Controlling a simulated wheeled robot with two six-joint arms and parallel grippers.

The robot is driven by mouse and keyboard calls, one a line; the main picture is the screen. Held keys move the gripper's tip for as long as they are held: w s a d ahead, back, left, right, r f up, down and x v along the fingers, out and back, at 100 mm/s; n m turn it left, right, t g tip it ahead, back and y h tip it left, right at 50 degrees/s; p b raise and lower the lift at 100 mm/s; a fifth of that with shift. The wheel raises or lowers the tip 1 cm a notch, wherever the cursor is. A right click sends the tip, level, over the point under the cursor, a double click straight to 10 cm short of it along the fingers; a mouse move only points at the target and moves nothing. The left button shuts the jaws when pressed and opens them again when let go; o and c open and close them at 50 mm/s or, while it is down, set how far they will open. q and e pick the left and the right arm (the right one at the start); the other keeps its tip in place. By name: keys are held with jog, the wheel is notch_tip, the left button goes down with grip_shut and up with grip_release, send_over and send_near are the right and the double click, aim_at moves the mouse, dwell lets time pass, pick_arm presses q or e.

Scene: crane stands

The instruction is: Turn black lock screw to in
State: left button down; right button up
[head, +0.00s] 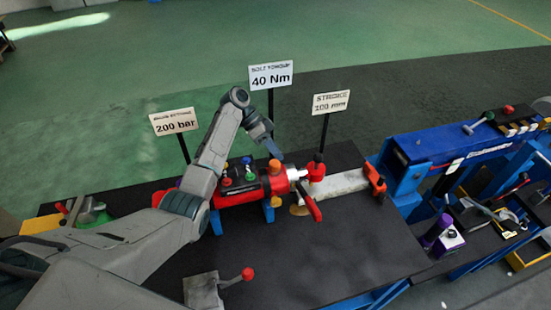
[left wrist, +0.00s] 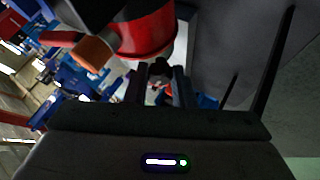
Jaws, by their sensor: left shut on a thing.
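The black lock screw (left wrist: 160,68) shows in the left wrist view as a small dark knob just under the red cylinder body (left wrist: 148,38). My left gripper (left wrist: 162,88) is shut on it, one dark finger on each side. In the head view my left gripper (head: 274,152) reaches down behind the red and black cylinder (head: 238,188), close to an orange knob (head: 274,166). There I cannot make out the screw itself. Which way it is turned cannot be told. My right gripper is not in view.
The cylinder lies on blue supports on a black table (head: 330,245). A red lever (head: 312,208) sticks out in front. Sign posts reading 200 bar (head: 174,121), 40 Nm (head: 270,75) and 100 mm (head: 331,102) stand behind. A blue crane frame (head: 450,145) is at right.

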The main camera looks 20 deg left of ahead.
pick_arm(q)
jog(key=shift+w+f+m+g+b, duration=0.1)
jog(key=shift+f+m+g+b, duration=0.25)
jog(key=shift+m+b, duration=0.55)
jog(key=shift+r+m+g, duration=0.25)
jog(key=shift+m, duration=0.15)
jog(key=m+p, duration=0.1)
jog(key=m+g+p, duration=0.1)
jog(key=p, duration=0.1)
jog(key=shift+r+h+p, duration=0.3)
jog(key=shift+r+h, duration=0.1)
jog(key=shift+w+m+g+p, duration=0.1)
jog(key=shift+m+g+p, duration=0.3)
jog(key=shift+m, duration=0.2)
jog(key=shift+w+f+m+g+y+b, duration=0.1)
jog(key=shift+f+m+g+y+b, duration=0.15)
jog(key=shift+m+g+b, duration=0.75)
jog(key=shift+w+f+m+g+y+b, duration=0.1)
jog(key=shift+f+m+g+y, duration=0.1)
jog(key=shift+m, duration=1.5)
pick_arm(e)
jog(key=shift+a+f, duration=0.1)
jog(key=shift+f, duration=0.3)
